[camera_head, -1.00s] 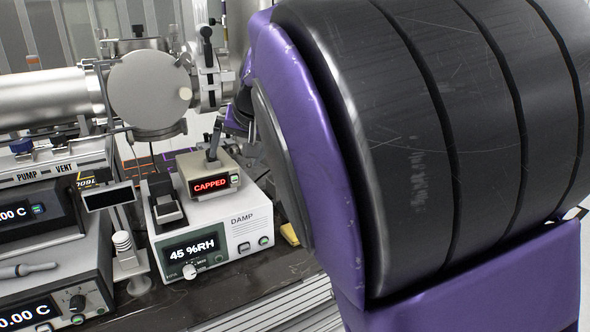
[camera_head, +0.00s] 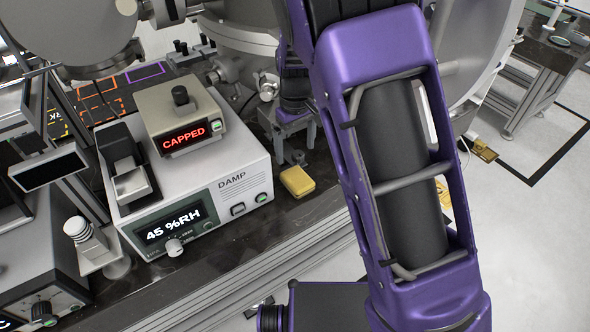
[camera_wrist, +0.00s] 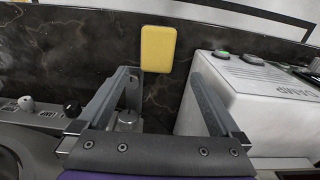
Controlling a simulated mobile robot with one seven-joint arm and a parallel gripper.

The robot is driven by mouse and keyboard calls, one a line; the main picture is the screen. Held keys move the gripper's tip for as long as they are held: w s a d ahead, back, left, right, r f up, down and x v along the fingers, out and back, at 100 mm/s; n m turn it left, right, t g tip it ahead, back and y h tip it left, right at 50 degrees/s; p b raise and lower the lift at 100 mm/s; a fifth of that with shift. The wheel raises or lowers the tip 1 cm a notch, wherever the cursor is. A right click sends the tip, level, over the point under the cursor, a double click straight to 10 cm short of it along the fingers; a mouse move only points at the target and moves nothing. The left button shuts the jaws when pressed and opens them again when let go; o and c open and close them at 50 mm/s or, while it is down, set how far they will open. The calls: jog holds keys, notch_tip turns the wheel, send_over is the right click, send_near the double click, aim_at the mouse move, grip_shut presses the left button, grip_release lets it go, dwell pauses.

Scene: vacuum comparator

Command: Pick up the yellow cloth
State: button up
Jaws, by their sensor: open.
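The yellow cloth (camera_head: 297,181) is a small folded rectangular pad. It lies on the dark stone-look bench top, right of the white DAMP unit, near the bench's front edge. In the wrist view the yellow cloth (camera_wrist: 158,49) shows flat, beyond the fingers and between their lines. My gripper (camera_wrist: 166,82) is open and empty, with its two grey fingers apart on either side and short of the cloth.
The white DAMP unit (camera_head: 187,204) stands beside the cloth, with the CAPPED box (camera_head: 181,118) on top. In the wrist view the unit's white side (camera_wrist: 235,92) is close to the right finger. A small metal knob (camera_wrist: 127,117) shows between the fingers. Metal vacuum parts stand behind.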

aim_at(297, 177)
jog(key=f, duration=1.2)
jog(key=shift+w+d+b, duration=0.15)
jog(key=shift+d+b, duration=0.1)
jog(key=shift+b, duration=0.15)
jog(key=shift+r, duration=0.1)
jog(key=c, duration=1.2)
jog(key=shift+o, duration=0.2)
jog(key=shift+r, duration=0.1)
jog(key=shift+r, duration=0.65)
jog(key=shift+s+r, duration=0.2)
jog(key=shift+r, duration=0.9)
jog(key=s+d, duration=0.2)
jog(key=s, duration=1.5)
jog(key=shift+s+f, duration=0.15)
jog(key=shift+s, duration=0.15)
